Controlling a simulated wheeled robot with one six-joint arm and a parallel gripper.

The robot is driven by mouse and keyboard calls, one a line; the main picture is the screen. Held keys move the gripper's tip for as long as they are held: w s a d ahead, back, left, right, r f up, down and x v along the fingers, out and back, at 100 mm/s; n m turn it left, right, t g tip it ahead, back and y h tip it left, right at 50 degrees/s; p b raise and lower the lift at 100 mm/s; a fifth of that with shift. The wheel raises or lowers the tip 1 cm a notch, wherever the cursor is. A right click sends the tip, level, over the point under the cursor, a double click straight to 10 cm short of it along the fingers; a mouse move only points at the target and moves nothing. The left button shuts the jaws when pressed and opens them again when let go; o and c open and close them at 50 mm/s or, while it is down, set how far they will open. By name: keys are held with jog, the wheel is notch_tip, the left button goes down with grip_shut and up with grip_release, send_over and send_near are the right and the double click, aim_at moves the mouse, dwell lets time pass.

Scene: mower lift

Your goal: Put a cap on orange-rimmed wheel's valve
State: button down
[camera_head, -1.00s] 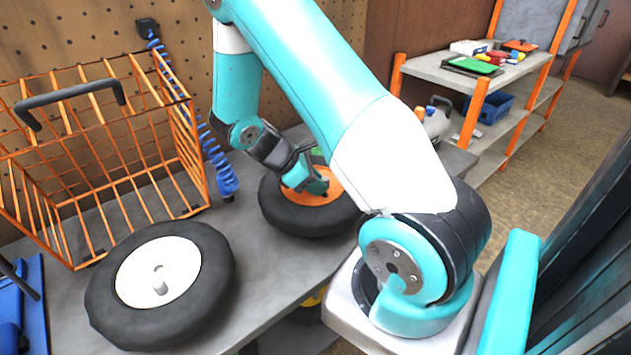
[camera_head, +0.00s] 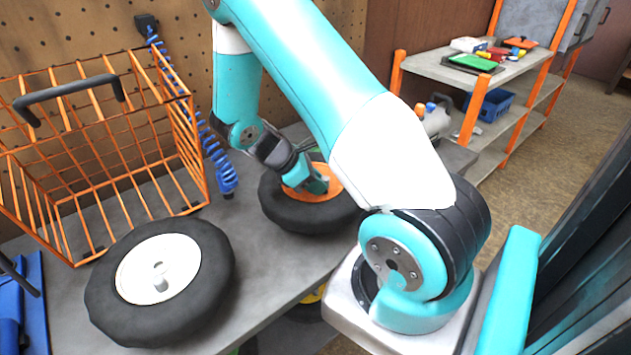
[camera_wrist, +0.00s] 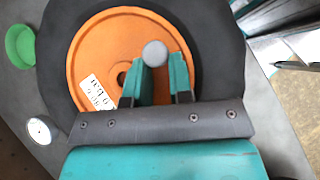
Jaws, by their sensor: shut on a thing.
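The orange-rimmed wheel (camera_head: 292,214) lies flat on the bench, its black tyre around an orange rim (camera_wrist: 100,45) with a dark centre hole and a white label. My gripper (camera_head: 320,184) is over the rim. In the wrist view, my gripper (camera_wrist: 160,66) is shut on a small grey round cap (camera_wrist: 155,53) at its fingertips, seen over the rim's right part. I cannot see the valve; the cap and fingers may hide it. Whether the cap touches the valve cannot be told.
A white-rimmed wheel (camera_head: 165,318) lies at the front left. An orange wire basket (camera_head: 70,190) and a blue coiled hose (camera_head: 217,152) stand behind it. In the wrist view, a green dish (camera_wrist: 20,46) and a silver round piece (camera_wrist: 41,131) lie left of the tyre.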

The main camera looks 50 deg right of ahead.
jog(key=shift+f, duration=0.3)
jog(key=c, duration=0.9)
grip_release()
jog(key=shift+c, duration=0.5)
jog(key=shift+o, duration=0.2)
jog(key=shift+w+r, duration=0.1)
jog(key=shift+r, duration=0.1)
jog(key=shift+r+p, duration=0.5)
jog(key=shift+p, duration=0.05)
jog(key=shift+o, duration=0.8)
jog(key=shift+r, duration=0.2)
notch_tip(320, 180, up, 6)
jog(key=p, duration=0.6)
jog(key=shift+f, duration=0.1)
jog(key=shift+a, duration=0.1)
